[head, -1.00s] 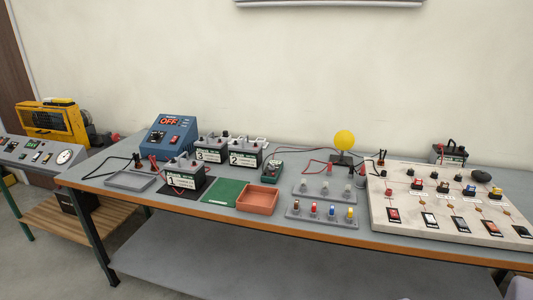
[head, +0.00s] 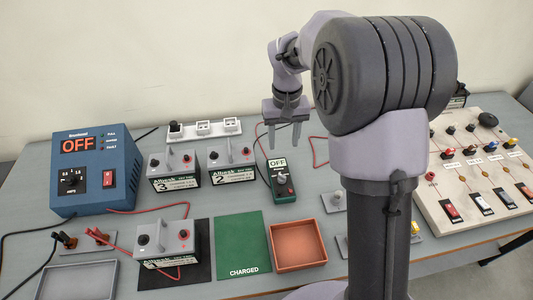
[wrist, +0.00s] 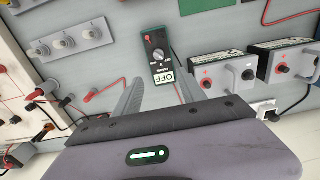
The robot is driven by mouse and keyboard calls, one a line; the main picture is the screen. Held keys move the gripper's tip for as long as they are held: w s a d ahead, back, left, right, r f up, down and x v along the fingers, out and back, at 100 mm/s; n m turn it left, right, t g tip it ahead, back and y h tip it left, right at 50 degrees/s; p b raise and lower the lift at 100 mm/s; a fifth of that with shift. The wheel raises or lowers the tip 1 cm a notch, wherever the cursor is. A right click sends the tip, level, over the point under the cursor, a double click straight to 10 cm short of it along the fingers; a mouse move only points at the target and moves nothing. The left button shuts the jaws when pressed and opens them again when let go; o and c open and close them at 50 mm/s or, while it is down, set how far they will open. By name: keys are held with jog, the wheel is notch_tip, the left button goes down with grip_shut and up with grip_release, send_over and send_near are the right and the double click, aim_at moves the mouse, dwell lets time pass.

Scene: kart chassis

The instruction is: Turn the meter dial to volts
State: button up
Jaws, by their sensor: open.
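The green meter (head: 283,186) lies on the table in the head view, right of the batteries, with its small screen (head: 277,163) reading OFF. Its dark round dial (head: 281,178) is just below the screen. In the wrist view the meter (wrist: 161,66) is upside down, beyond the fingers, with its dial (wrist: 158,55) in plain sight. My gripper (head: 284,146) is open and empty, pointing down. It hangs above the table near the meter and does not appear to touch it. In the wrist view its two fingers (wrist: 157,84) stand apart on either side of the meter's screen end.
Batteries (head: 230,165) stand left of the meter. A blue power supply (head: 97,168), also reading OFF, is further left. A green CHARGED mat (head: 243,240) and an orange tray (head: 298,246) lie in front. A switch board (head: 470,180) is right, partly behind my arm.

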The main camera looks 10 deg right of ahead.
aim_at(282, 175)
jog(key=f+b, duration=0.2)
jog(key=f, duration=0.6)
jog(key=f+b, duration=0.3)
jog(key=f, duration=0.5)
jog(key=shift+s+d, duration=0.2)
jog(key=shift+r, duration=0.1)
grip_shut()
